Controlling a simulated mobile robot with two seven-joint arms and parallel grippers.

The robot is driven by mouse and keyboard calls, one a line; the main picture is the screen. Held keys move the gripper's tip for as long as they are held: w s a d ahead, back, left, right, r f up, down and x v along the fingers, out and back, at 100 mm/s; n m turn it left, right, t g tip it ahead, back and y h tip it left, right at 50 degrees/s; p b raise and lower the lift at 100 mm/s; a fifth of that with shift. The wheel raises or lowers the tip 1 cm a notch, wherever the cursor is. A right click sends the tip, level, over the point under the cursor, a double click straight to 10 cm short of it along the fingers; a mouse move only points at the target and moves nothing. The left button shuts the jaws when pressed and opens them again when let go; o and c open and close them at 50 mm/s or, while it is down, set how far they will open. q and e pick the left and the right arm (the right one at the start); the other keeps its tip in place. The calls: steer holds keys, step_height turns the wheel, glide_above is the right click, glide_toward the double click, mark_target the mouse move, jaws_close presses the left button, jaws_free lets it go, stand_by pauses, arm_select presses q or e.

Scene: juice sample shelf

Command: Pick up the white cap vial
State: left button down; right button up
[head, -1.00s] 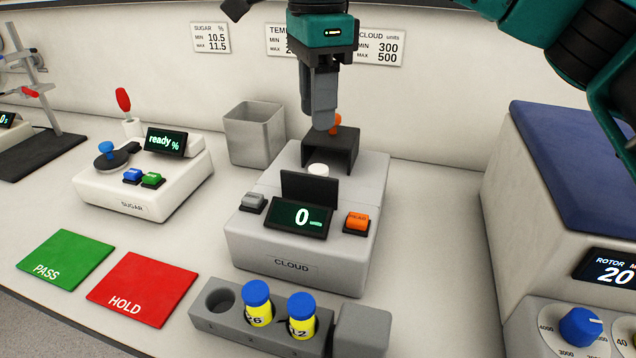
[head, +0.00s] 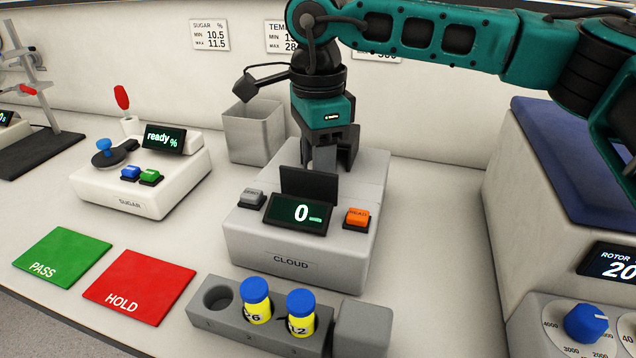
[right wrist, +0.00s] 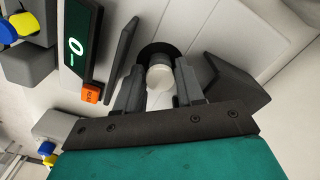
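In the head view the cap is hidden behind my gripper and the small black plate. My right gripper (head: 324,158) points down over the meter. In the right wrist view its two fingers (right wrist: 159,88) are open, one on each side of the cap, with a narrow gap visible. My left gripper is in neither view.
A rack (head: 235,325) with two blue-capped yellow vials is in front. A grey bin (head: 254,135) stands behind left.

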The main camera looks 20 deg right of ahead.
jaws_close()
steer(key=shift+r, duration=0.1)
